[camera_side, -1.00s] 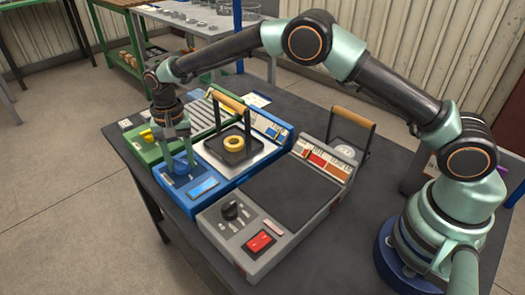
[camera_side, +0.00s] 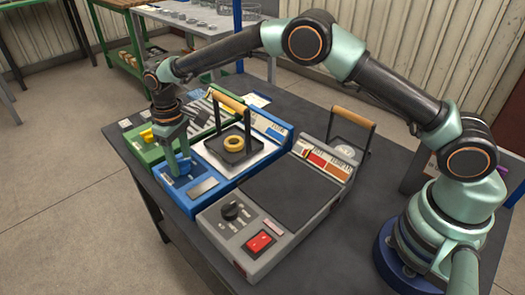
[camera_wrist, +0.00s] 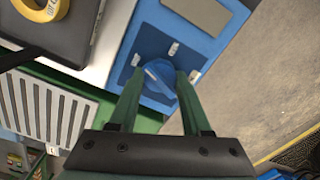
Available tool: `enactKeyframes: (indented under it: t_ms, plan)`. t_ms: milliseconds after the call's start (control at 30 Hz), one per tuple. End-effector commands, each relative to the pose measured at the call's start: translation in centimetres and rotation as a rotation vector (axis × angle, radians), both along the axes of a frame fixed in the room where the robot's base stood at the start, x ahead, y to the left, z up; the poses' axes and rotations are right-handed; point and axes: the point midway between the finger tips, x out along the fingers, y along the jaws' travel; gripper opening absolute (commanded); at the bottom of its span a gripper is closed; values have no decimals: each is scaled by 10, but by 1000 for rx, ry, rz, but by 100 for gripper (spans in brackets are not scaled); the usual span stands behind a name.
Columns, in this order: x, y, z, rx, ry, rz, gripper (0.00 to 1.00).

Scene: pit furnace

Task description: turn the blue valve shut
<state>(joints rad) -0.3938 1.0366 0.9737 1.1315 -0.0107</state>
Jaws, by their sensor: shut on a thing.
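The blue valve (camera_side: 184,165) is a small knob on the front panel of the blue unit (camera_side: 179,196). My gripper (camera_side: 176,160) points down from above and is shut on the valve. In the wrist view the valve (camera_wrist: 160,76) shows between the two green fingers of my gripper (camera_wrist: 158,80), with its bar slanted. Small white marks are on the dark panel around it. In the side view the fingers hide part of the valve.
A black tray with a tall handle and a yellow ring (camera_side: 234,143) stands on the blue unit. The green unit with a yellow knob (camera_side: 146,135) is close on the left. The grey unit with a black knob (camera_side: 230,210) and red switch (camera_side: 259,241) is on the right.

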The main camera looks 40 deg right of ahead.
Motion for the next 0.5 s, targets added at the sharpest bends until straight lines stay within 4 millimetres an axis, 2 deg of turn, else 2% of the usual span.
enactKeyframes:
  t_ms: [200, 500]
  plan:
    - [0, 0, 2, 0, 0, 176, 0]
    - [0, 0, 2, 1, -1, 336, 0]
